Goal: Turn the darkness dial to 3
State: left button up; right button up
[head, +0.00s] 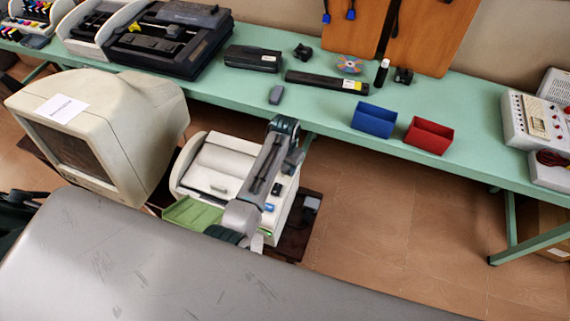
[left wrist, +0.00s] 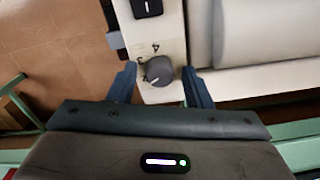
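The darkness dial (left wrist: 158,71) is a round grey knob on a cream panel, seen in the left wrist view. A 4 is printed above it and a 3 at its upper left. Its pale pointer mark appears to point to the lower left. My left gripper (left wrist: 161,88) is open, with one finger on each side of the knob and visible gaps between. In the head view, the cream machine (head: 218,158) stands below the bench, and my left gripper (head: 292,160) is over its right-hand panel, hiding the dial. My right gripper is not in view.
A black rocker switch (left wrist: 148,7) sits on the panel beyond the dial. A beige monitor (head: 135,120) stands left of the machine. The green bench (head: 460,125) behind carries a blue bin (head: 374,120), a red bin (head: 429,136) and devices. Brown floor is clear at right.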

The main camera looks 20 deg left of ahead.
pick_arm(q)
jog(key=c, duration=0.8)
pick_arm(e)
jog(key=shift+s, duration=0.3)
pick_arm(q)
jog(key=shift+m, duration=0.4)
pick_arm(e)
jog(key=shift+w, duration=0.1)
pick_arm(q)
jog(key=m, duration=0.4)
jog(key=shift+w+m, duration=0.1)
jog(key=shift+m, duration=0.2)
jog(key=m, duration=0.6)
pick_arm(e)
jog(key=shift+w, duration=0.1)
pick_arm(q)
jog(key=shift+m, duration=0.3)
jog(key=o, duration=1)
jog(key=shift+c, duration=0.2)
